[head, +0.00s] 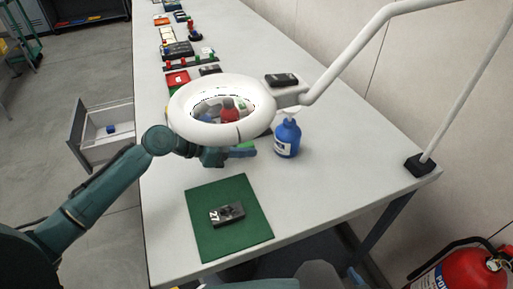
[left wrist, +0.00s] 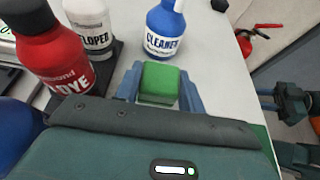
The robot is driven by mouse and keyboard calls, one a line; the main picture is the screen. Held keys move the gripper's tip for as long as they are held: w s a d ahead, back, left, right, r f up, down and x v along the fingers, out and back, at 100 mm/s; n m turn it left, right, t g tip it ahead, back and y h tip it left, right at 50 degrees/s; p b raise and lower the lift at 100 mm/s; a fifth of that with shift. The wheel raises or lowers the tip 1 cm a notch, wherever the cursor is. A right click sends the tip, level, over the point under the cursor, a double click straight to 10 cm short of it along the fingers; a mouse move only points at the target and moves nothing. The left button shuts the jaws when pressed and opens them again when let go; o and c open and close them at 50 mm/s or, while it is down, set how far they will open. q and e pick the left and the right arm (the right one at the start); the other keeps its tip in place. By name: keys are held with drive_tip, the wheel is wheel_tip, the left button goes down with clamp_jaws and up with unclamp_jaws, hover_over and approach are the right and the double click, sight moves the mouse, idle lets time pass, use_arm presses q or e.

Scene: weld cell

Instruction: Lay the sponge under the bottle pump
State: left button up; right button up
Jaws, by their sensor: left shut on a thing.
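The green sponge (left wrist: 160,82) is between the fingers of my left gripper (left wrist: 158,90), which is shut on it. In the head view only a bit of the sponge (head: 246,144) shows beside my left gripper (head: 240,153). The blue cleaner bottle (head: 287,139) with a white pump top stands upright on the bench just right of the gripper. In the left wrist view the bottle (left wrist: 164,30) stands just beyond the sponge, its top cut off. My right gripper (left wrist: 268,99) seems to show at the right of that view, too unclear to judge.
A white ring lamp (head: 222,132) on a jointed arm hangs over the bench and partly hides my left wrist. A red bottle (left wrist: 52,48) and a white bottle (left wrist: 92,28) stand left of the sponge. A green mat (head: 230,237) holds a dark metal block (head: 227,214).

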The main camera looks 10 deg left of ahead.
sight(257, 158)
use_arm(q)
drive_tip(key=w+d, duration=0.2)
drive_tip(key=d, duration=0.1)
drive_tip(key=shift+w+d, duration=0.1)
wheel_tip(257, 158, down, 4)
drive_tip(key=shift+r+b, duration=0.2)
drive_tip(key=shift+b, duration=0.15)
drive_tip(key=o, duration=1)
drive_tip(key=shift+f, duration=0.1)
drive_tip(key=shift+o, duration=0.2)
